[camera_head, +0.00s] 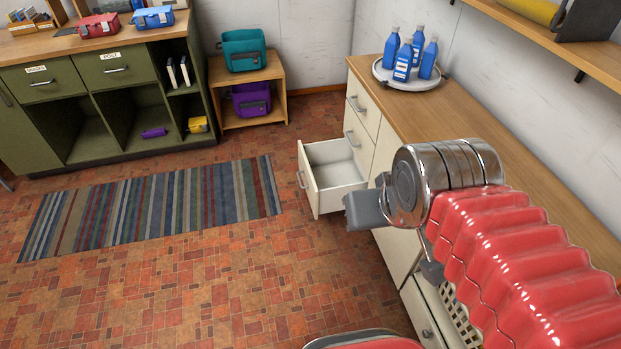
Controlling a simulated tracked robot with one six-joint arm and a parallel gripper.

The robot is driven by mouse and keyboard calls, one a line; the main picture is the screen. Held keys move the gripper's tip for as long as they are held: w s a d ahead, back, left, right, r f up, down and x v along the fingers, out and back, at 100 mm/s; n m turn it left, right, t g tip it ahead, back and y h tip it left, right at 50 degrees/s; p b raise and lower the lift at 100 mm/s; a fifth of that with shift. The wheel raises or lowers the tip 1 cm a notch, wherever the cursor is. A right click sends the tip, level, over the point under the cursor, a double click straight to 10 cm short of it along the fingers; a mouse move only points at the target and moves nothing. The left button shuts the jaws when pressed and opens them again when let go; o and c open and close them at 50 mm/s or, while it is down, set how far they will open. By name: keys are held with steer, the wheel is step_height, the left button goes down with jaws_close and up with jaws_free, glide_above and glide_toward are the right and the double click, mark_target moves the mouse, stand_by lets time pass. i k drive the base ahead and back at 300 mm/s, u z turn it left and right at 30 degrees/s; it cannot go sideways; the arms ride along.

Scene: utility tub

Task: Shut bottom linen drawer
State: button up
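A white drawer (337,177) stands pulled out, low in the far stack of the cream cabinet (384,150) under the wooden worktop. Its front panel (308,182) with a metal handle faces left, and its visible inside looks empty. Two drawers above it in that stack look shut. My gripper (357,211), grey at the end of my red-sleeved arm, appears beside the near side of the open drawer, close to its front in the picture. I cannot tell whether it touches. Its fingers are seen edge-on, so their opening is unclear.
A striped rug (150,208) lies on the clear tiled floor to the left. Blue bottles (403,62) stand on a round tray (384,76) on the worktop. A perforated basket (459,318) shows below my arm. A green cabinet (95,95) and small shelf (283,92) stand at the back.

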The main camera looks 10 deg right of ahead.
mark_target(329, 169)
steer(key=u, duration=0.05)
steer(key=i, duration=1)
steer(key=z, duration=0.05)
steer(key=k, duration=0.65)
steer(key=u, duration=0.4)
steer(key=i, duration=1.1)
steer(key=u, duration=0.8)
steer(key=i, duration=0.85)
steer(key=u, duration=0.3)
